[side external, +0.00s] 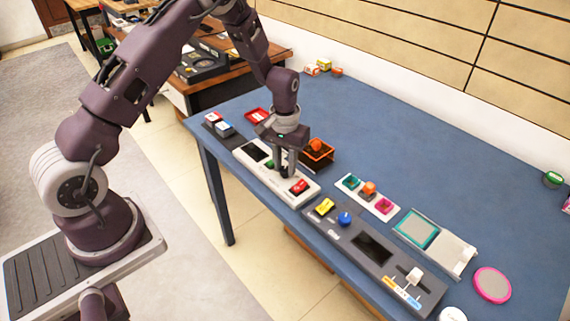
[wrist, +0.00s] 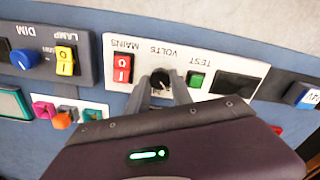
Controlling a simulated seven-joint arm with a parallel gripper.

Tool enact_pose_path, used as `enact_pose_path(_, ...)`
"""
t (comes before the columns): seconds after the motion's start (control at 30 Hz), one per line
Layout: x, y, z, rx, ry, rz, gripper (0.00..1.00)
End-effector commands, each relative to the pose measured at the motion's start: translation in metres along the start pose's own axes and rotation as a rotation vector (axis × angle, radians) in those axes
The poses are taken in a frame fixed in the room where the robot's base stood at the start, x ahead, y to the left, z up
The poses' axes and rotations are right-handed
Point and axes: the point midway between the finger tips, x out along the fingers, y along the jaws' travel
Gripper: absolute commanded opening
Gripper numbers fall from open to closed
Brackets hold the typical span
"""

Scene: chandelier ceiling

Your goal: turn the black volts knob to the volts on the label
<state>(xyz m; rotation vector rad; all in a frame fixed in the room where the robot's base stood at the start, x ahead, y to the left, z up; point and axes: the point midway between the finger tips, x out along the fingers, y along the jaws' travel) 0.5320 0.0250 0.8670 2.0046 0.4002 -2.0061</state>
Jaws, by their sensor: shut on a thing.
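The black volts knob (wrist: 160,79) sits on a white panel (wrist: 118,54), between a red MAINS rocker switch (wrist: 123,68) and a green TEST button (wrist: 197,80). The panel's lettering appears upside down in the wrist view. My gripper (wrist: 161,86) has its two fingers on either side of the knob and is shut on it. In the side view my gripper (side external: 283,172) reaches down onto the white panel (side external: 252,168) and hides the knob. The knob's pointer direction is too small to tell. A blue piece with a white marking (wrist: 307,97) shows at the right edge; its text is hard to read.
An orange-topped dark tray (side external: 319,156) stands just behind my gripper. A white strip with coloured pieces (side external: 355,183) lies nearby.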

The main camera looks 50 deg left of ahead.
Motion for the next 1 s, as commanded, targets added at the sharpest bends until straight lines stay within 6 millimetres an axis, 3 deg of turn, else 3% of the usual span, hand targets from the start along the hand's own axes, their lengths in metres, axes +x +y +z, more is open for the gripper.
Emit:
enact_pose_path(0.5, -0.001, 0.0, -0.001, -0.017, 0.003, 0.001, 0.0)
enact_pose_path(0.53, -0.001, 0.0, -0.001, -0.017, 0.003, 0.001, 0.33)
enact_pose_path(0.6, -0.001, 0.0, -0.001, -0.016, 0.003, 0.001, 0.47)
enact_pose_path(0.9, -0.001, 0.0, 0.0, -0.014, 0.001, 0.001, 0.49)
enact_pose_path(1.0, -0.012, 0.0, -0.001, -0.014, 0.004, 0.001, 0.49)
